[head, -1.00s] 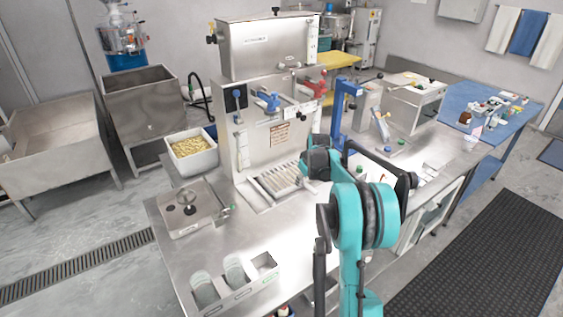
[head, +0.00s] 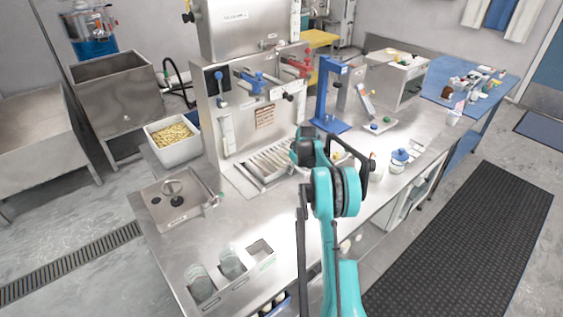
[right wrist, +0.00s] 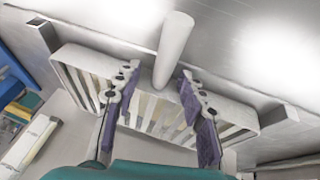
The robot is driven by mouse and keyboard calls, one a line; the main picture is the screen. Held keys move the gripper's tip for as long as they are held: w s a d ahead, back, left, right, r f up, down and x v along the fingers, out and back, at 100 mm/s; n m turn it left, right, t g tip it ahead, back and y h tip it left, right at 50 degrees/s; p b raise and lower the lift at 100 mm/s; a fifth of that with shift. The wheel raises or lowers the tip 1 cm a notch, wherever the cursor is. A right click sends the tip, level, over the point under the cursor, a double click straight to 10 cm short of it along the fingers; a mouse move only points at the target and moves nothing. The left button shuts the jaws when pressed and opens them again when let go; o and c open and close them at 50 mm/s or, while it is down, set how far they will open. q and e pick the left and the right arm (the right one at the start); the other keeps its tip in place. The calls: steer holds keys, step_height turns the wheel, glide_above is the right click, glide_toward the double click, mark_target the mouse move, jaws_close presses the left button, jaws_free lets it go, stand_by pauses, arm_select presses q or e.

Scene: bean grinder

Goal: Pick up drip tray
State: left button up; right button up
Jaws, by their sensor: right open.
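The drip tray (head: 262,168) is a pale metal tray with parallel slats at the foot of the steel machine. In the right wrist view the slatted tray (right wrist: 150,108) fills the middle, with a raised rim. My right gripper (right wrist: 158,112) is open, with its two dark purple-grey fingers apart over the slats. I cannot tell whether they touch the tray. In the head view the right wrist is beside the tray's right end, and its fingers are hidden. My left gripper is not in view.
A pale cylinder (right wrist: 173,48) comes down behind the tray, between the fingers. The steel machine (head: 255,100) stands behind the tray. A blue stand (head: 328,95) and a blue-lidded jar (head: 399,160) are on the right.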

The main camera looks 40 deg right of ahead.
steer(key=shift+a+r, duration=0.1)
steer(key=shift+r, duration=0.05)
steer(key=shift+c, duration=0.6)
jaws_close()
